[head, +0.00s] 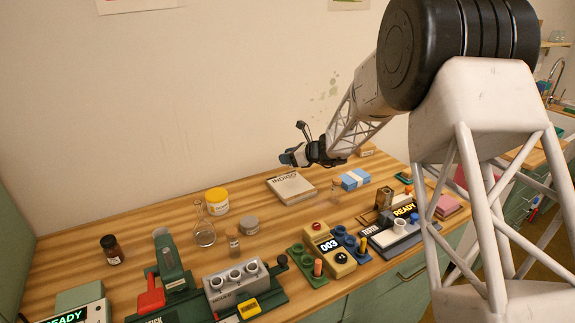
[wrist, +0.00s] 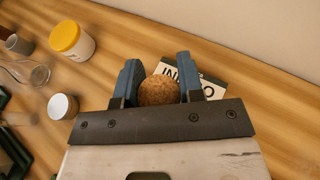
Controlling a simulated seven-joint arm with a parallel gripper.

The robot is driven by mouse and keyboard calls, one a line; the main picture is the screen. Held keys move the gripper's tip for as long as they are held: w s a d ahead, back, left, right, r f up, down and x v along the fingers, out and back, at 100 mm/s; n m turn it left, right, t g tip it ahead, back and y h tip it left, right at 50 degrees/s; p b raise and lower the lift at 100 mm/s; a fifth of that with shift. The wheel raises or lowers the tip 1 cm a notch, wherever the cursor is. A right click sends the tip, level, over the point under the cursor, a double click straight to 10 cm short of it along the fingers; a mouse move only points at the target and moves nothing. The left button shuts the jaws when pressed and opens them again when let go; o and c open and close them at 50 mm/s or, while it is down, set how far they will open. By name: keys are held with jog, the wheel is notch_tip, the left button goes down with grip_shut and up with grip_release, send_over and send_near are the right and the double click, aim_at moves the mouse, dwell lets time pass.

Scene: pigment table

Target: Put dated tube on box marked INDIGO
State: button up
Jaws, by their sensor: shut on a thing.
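The box marked INDIGO (head: 291,188) lies flat on the table below my gripper. It is a pale, book-like box, and its lettered top (wrist: 208,88) shows partly behind the fingers in the wrist view. My gripper (head: 288,158) is above the box's far side in the head view. In the wrist view its two blue fingers (wrist: 158,72) are shut on a round, brown, cork-like end (wrist: 158,91). This looks like the stopper of a tube; the rest of the held thing is hidden, and no date can be read. I cannot tell whether it touches the box.
A yellow-lidded jar (head: 216,201), a flask (head: 204,235) and a grey-lidded jar (head: 249,226) stand left of the box. A blue box (head: 355,180) lies to its right. Racks and devices, including a grey tube block (head: 233,289), fill the front. Bare wood surrounds the box.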

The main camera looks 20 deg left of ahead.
jog(key=shift+w+a+f, duration=0.1)
jog(key=shift+w+f, duration=0.05)
jog(key=shift+f, duration=0.75)
jog(key=shift+w+a+f, duration=0.1)
jog(key=shift+f, duration=0.8)
jog(key=shift+f, duration=0.15)
jog(key=o, duration=0.9)
jog(key=shift+r, duration=0.2)
jog(key=v, duration=1.2)
